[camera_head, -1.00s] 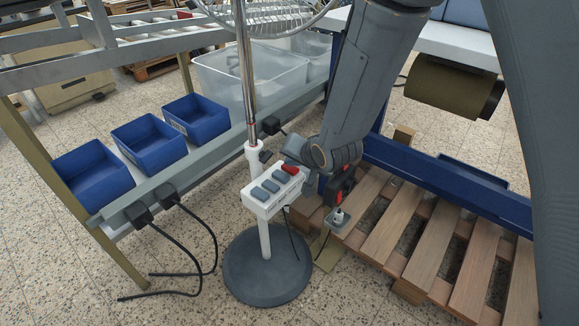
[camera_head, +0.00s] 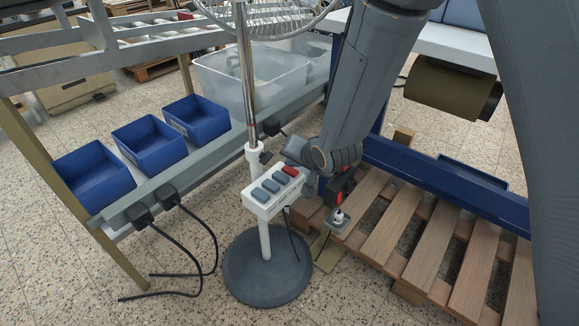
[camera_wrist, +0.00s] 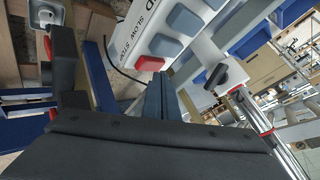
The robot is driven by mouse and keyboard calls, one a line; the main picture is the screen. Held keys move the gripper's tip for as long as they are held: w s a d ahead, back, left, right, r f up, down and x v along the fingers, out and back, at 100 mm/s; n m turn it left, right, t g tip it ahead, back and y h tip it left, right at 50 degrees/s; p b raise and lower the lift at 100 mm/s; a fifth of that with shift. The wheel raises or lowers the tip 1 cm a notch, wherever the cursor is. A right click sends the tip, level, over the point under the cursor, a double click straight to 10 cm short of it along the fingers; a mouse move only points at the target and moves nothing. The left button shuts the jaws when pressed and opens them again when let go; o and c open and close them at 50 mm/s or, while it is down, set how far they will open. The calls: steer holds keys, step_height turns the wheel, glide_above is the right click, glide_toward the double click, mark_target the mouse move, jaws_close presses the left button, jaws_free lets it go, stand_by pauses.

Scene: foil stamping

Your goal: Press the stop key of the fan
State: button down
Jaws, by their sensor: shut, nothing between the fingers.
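The fan's white key box (camera_head: 259,209) sits on its pole, with several grey-blue keys and one red stop key (camera_head: 290,171) at the far right end. In the wrist view the red key (camera_wrist: 149,63) lies beside the printed word STOP on the white box (camera_wrist: 152,42). My gripper (camera_wrist: 160,78) is shut and empty, its fingertips just beside the red key's near edge; I cannot tell whether they touch. In the head view my wrist is right of the box, and the fingertips are hard to make out. The fan's cage (camera_head: 265,18) is cut off at the top.
The fan's round dark base (camera_head: 266,285) stands on the speckled floor. A wooden pallet (camera_head: 420,240) lies at the right. A bench with blue bins (camera_head: 150,143) and a clear tub (camera_head: 215,85) stands behind at the left. Black cables hang from its rail.

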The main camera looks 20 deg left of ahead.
mark_target(292, 172)
steer(key=shift+r+p, duration=0.4)
steer(key=shift+r, duration=0.2)
step_height(292, 172, up, 5)
steer(key=p, duration=0.4)
stand_by(0.8)
steer(key=s+d+r+g+h+p, duration=0.1)
steer(key=d+r+h+p, duration=0.15)
steer(key=d, duration=0.45)
steer(key=s+d+r+h+p, duration=0.1)
steer(key=s+d+r+p, duration=0.1)
steer(key=d+r, duration=0.35)
steer(key=s+d+r+g+h+p, duration=0.1)
steer(key=d+r+p, duration=0.1)
steer(key=d, duration=0.7)
steer(key=s+d+r+g+p, duration=0.1)
steer(key=s+d+r+p, duration=0.1)
steer(key=s+d, duration=0.3)
steer(key=s+d+r+g+h+p, duration=0.1)
steer(key=s+d+r+g+p, duration=0.1)
steer(key=s+d+r, duration=0.3)
steer(key=s+d+r+g+p, duration=0.1)
steer(key=s+d+r, duration=0.2)
steer(key=s, duration=0.7)
steer(key=shift+d+r+g+h+p, duration=0.3)
steer(key=shift+d+g+h+p, duration=0.1)
steer(key=shift+d, duration=0.7)
